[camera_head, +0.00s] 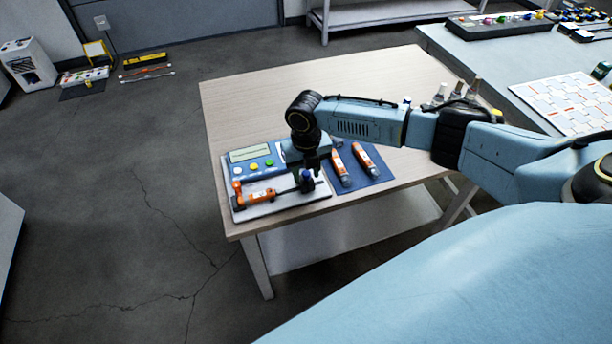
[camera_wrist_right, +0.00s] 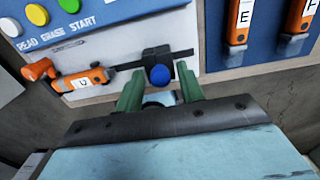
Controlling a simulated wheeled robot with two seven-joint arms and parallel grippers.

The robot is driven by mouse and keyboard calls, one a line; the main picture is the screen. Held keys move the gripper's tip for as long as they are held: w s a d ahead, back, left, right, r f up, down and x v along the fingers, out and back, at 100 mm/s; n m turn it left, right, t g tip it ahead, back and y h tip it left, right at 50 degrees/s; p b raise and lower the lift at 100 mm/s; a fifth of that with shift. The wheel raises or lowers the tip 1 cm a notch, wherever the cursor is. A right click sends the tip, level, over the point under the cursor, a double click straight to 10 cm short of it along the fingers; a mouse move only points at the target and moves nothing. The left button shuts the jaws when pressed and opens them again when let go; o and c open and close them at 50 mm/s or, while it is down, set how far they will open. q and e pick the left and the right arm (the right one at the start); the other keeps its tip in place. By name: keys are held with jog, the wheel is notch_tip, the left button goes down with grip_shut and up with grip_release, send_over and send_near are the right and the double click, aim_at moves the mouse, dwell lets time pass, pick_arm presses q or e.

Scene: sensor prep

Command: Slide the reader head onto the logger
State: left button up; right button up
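The reader head is a dark block with a blue knob (camera_head: 306,177); it also shows in the right wrist view (camera_wrist_right: 159,75). It sits on a dark horizontal rail. The orange logger (camera_head: 262,195) lies to its left on a pale board (camera_head: 285,206); in the wrist view the logger (camera_wrist_right: 83,83) is apart from the block. My right gripper (camera_wrist_right: 160,68) points down at the reader head. Its green fingers stand on either side of the knob, with small gaps visible, so it looks open. In the head view the wrist partly hides this spot. My left gripper is out of view.
A blue console (camera_head: 251,154) with a screen and coloured buttons stands behind the logger. Two more orange devices, E (camera_wrist_right: 239,18) and F (camera_wrist_right: 303,15), lie on a blue mat (camera_head: 378,176) to the right. The wooden table (camera_head: 260,105) is clear farther back. Small bottles (camera_head: 439,93) stand behind my arm.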

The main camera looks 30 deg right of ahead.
jog(key=c, duration=0.6)
jog(key=shift+o, duration=0.2)
jog(key=shift+w+a, duration=0.25)
jog(key=shift+a, duration=0.6)
jog(key=shift+w+a, duration=0.2)
jog(key=shift+a, duration=0.85)
jog(key=shift+w+a, duration=0.15)
jog(key=shift+a, duration=0.5)
jog(key=shift+w+a, duration=0.15)
jog(key=shift+a, duration=0.4)
